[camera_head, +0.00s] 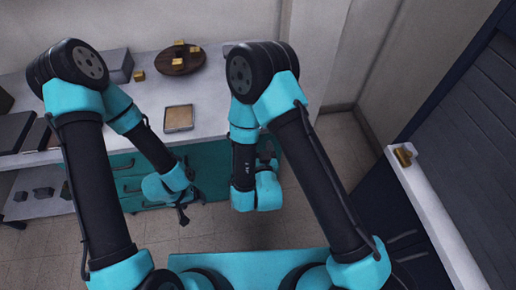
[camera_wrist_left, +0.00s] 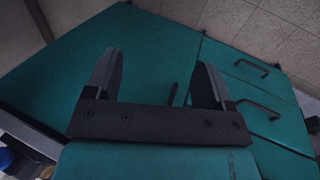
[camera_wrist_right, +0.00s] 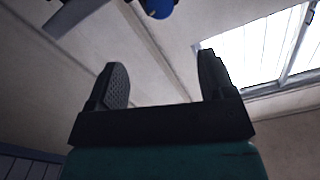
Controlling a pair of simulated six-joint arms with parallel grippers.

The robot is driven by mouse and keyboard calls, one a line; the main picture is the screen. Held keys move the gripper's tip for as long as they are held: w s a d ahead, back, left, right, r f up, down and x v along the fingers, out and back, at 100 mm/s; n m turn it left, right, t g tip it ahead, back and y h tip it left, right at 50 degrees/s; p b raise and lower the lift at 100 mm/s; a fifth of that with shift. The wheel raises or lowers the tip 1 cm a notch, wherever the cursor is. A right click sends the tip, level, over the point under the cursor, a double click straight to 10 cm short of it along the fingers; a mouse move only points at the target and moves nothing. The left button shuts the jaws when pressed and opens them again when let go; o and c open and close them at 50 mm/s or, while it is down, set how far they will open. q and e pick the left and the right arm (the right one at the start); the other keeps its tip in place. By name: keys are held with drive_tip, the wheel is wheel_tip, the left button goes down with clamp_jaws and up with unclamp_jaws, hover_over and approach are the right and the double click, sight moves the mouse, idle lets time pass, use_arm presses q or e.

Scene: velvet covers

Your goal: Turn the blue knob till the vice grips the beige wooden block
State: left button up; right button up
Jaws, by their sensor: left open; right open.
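No vice or beige wooden block is clearly identifiable in any view. A round blue part (camera_wrist_right: 159,8) shows at the top edge of the right wrist view beside a pale bar; I cannot tell whether it is the blue knob. My left gripper (camera_head: 183,214) hangs in front of the teal cabinet, open and empty; its spread fingers also show in the left wrist view (camera_wrist_left: 158,62). My right gripper (camera_wrist_right: 158,62) is open and empty, with the ceiling and a bright window behind it.
The white counter (camera_head: 222,118) holds a round wooden board (camera_head: 168,65) with several yellow blocks, a shallow tan tray (camera_head: 178,118) and grey boxes (camera_head: 117,66). Below is a teal drawer cabinet (camera_head: 128,184). A white ledge (camera_head: 436,212) at right bears a gold item (camera_head: 404,155).

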drive_tip(key=shift+s, duration=0.45)
use_arm(q)
drive_tip(key=shift+w, duration=0.1)
use_arm(e)
drive_tip(key=shift+d, duration=0.1)
use_arm(q)
drive_tip(key=w+d+r+t+y, duration=0.35)
drive_tip(key=w+d+t, duration=0.45)
drive_tip(key=w+d, duration=0.4)
use_arm(e)
drive_tip(key=d+f+g, duration=0.8)
drive_tip(key=d+f, duration=0.2)
drive_tip(key=f, duration=0.1)
use_arm(q)
drive_tip(key=s+d+r+t+y, duration=0.2)
drive_tip(key=d+r+t, duration=0.7)
drive_tip(key=d+r, duration=0.3)
drive_tip(key=shift+d+r, duration=0.15)
drive_tip(key=shift+d, duration=0.2)
use_arm(e)
drive_tip(key=s+d+f+g+y, duration=0.1)
drive_tip(key=s+d+f+g, duration=0.4)
drive_tip(key=s+d+g, duration=0.4)
drive_tip(key=shift+s+d+y, duration=0.3)
drive_tip(key=shift+s+d, duration=0.25)
drive_tip(key=shift+s, duration=0.5)
use_arm(q)
drive_tip(key=shift+w+y, duration=0.15)
drive_tip(key=shift+y, duration=0.1)
